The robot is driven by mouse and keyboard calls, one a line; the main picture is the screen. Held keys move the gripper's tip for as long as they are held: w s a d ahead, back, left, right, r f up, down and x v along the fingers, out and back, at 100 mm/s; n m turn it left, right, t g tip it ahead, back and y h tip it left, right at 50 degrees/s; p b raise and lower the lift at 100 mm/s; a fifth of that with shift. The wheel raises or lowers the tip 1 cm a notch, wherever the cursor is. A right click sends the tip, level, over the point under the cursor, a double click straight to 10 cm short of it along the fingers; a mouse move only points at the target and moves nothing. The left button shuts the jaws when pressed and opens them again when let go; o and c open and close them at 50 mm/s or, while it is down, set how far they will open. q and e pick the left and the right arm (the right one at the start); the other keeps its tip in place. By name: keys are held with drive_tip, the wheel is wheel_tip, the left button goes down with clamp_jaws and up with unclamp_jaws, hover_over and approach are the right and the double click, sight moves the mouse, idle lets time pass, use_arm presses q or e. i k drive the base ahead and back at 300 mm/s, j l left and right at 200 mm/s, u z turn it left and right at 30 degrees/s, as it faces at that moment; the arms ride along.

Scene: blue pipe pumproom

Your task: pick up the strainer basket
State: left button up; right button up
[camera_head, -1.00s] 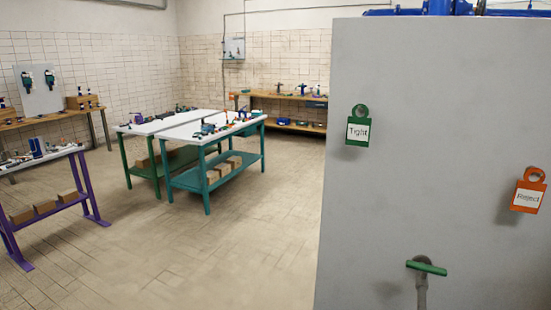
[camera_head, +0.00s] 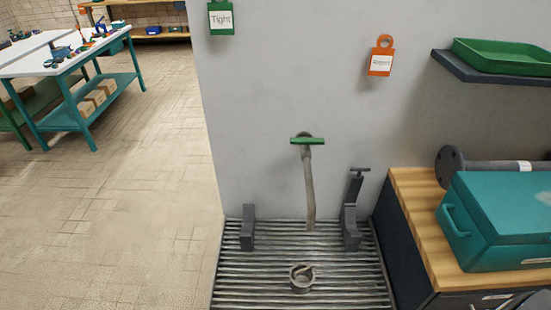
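A small grey round basket with a handle across its top, which looks like the strainer basket (camera_head: 302,283), stands on a ribbed metal grating (camera_head: 250,288) at the bottom middle of the head view. It appears upright. Its mesh is too small to make out. Neither of my grippers shows in the head view.
A grey pipe with a green handle (camera_head: 308,141) rises along the wall behind the basket. Two dark upright brackets (camera_head: 247,228) flank the grating's back. A wooden-topped cabinet (camera_head: 415,200) with a teal box (camera_head: 500,222) stands at the right. Open floor lies left.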

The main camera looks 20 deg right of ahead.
sight(302, 276)
drive_tip(key=z, duration=0.95)
drive_tip(key=l+u, duration=0.2)
drive_tip(key=l, duration=0.35)
